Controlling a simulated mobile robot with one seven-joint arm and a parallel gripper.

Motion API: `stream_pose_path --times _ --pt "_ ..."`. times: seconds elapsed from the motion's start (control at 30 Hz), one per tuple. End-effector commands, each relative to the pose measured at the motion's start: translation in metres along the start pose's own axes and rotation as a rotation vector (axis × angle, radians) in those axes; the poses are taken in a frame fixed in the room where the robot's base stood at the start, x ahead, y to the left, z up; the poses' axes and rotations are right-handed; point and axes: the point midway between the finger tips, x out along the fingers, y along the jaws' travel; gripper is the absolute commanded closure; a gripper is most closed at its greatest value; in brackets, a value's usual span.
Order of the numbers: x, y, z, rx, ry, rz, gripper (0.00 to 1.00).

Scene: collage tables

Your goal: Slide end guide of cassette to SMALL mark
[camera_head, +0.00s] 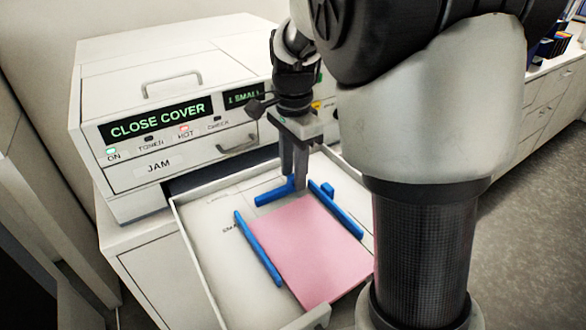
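The open cassette (184,225) is a pale tray pulled out from the machine. Its blue end guide (268,196) lies across the tray at the far edge of the pink paper (308,250), close to it or touching. A LARGE mark (217,197) is printed on the tray floor towards the machine. A SMALL mark (229,228) is nearer, partly covered by the left blue side guide (257,248). The end guide sits nearer the level of SMALL than LARGE. My gripper (295,186) points down, its fingertips at the end guide's right part; whether they grip it is unclear.
A right blue side guide (336,210) flanks the paper. The machine (160,75) stands behind, its display (157,122) reading CLOSE COVER, with JAM on the panel below. A cabinet with drawers (545,110) stands at the right.

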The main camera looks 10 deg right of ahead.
Motion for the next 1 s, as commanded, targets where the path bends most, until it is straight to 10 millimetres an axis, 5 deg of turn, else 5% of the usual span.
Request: stream_pose_path --times 0.27,0.9,0.93,1.0 --pt "0.0 0.0 0.0 0.0 0.0 0.0 1.0" --pt "-0.001 0.026 0.0 0.001 0.0 -0.002 1.0" --pt "-0.001 0.026 0.0 0.001 0.0 -0.002 0.79" --pt "-0.001 0.026 0.0 0.001 0.0 -0.002 0.67"
